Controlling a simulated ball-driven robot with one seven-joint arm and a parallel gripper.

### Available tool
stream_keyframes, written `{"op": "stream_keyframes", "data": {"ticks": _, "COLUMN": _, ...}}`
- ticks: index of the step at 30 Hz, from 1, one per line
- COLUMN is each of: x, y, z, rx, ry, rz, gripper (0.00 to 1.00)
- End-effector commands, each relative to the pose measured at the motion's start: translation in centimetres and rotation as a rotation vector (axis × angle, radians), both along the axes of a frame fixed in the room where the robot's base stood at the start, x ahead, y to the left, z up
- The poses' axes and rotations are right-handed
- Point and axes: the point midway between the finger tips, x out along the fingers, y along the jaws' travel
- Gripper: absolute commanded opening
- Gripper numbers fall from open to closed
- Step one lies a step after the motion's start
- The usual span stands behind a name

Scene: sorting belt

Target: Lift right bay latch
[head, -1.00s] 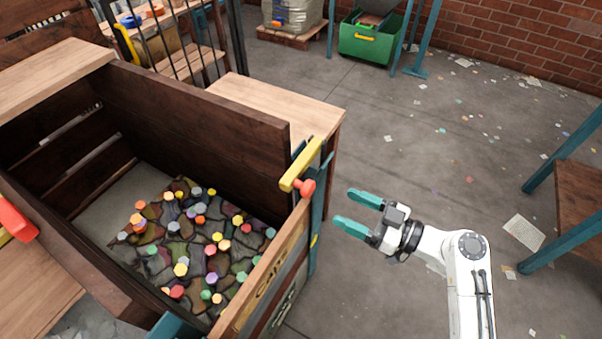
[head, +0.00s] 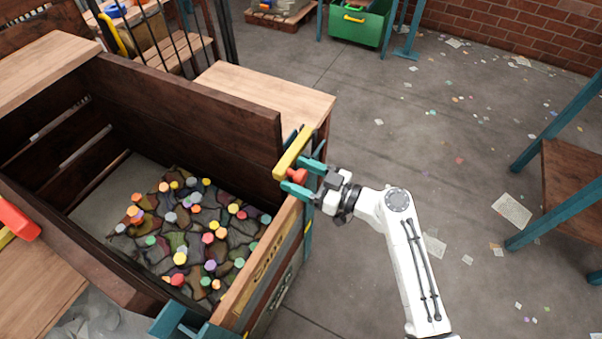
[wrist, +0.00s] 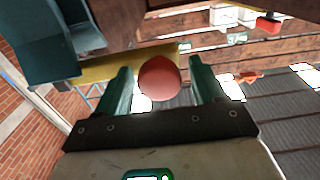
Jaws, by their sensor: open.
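The right bay latch is a yellow bar (head: 293,152) with a red knob (head: 297,175), at the right corner of the wooden bay (head: 190,105). In the wrist view the red knob (wrist: 159,78) sits between my two teal fingers, with the yellow bar (wrist: 125,68) behind it. My gripper (head: 304,178) is open around the knob, with one finger on each side. I cannot tell whether either finger touches it. The latch's lower mount is partly hidden by my gripper.
The bay holds many coloured caps on a dark patchy bed. A wooden table (head: 265,95) adjoins the bay's far side. Another red handle (head: 18,219) shows at the left edge. The concrete floor (head: 400,130) to the right is mostly clear, with scattered paper.

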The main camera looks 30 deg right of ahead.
Motion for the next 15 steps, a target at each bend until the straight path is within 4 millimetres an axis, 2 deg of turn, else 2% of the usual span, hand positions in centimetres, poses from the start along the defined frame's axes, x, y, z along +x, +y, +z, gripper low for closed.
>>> {"op": "stream_keyframes", "data": {"ticks": 5, "x": 0.00, "y": 0.00, "z": -0.01, "rx": 0.000, "ry": 0.000, "rz": 0.000, "gripper": 0.69}}
{"op": "stream_keyframes", "data": {"ticks": 15, "x": -0.02, "y": -0.03, "z": 0.01, "rx": -0.001, "ry": -0.001, "rz": 0.000, "gripper": 0.36}}
